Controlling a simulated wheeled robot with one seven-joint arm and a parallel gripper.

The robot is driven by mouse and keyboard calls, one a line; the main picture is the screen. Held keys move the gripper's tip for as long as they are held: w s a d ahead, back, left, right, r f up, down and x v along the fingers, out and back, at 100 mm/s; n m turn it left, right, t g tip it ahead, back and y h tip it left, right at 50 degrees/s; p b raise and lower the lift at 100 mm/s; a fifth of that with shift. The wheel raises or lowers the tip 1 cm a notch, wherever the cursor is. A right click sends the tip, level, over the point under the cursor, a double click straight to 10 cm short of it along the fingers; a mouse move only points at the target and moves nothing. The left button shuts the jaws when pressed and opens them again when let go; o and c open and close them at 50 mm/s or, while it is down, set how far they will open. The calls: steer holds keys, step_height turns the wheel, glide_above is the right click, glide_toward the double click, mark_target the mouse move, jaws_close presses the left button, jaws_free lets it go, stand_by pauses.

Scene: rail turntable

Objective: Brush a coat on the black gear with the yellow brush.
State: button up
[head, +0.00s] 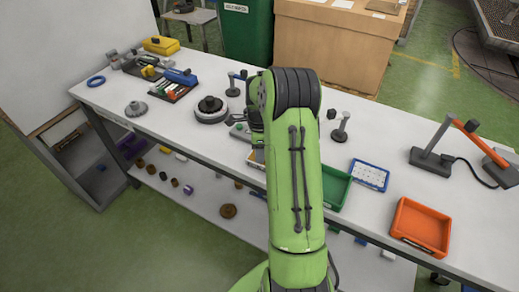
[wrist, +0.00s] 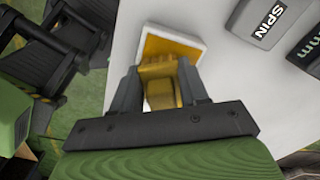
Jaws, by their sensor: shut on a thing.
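The black gear (head: 210,103) lies on a round grey turntable (head: 211,116) at the left middle of the bench in the head view. My gripper (wrist: 160,88) is shut on a yellow thing, apparently the yellow brush (wrist: 160,94), in the wrist view. Its lower end reaches into or over a white-rimmed square tray (wrist: 196,47) with an orange-yellow inside. Whether the brush touches the tray's inside I cannot tell. My arm hides the gripper and brush in the head view. The gear is not seen in the wrist view.
A grey gear (head: 136,109) and a tool tray (head: 175,91) lie left on the bench. A green bin (head: 335,187), a blue-rimmed tray (head: 369,175) and an orange bin (head: 420,226) stand right.

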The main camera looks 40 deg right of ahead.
steer(key=shift+r+p, duration=2.2)
steer(key=shift+r, duration=1.2)
steer(key=shift+f, duration=0.1)
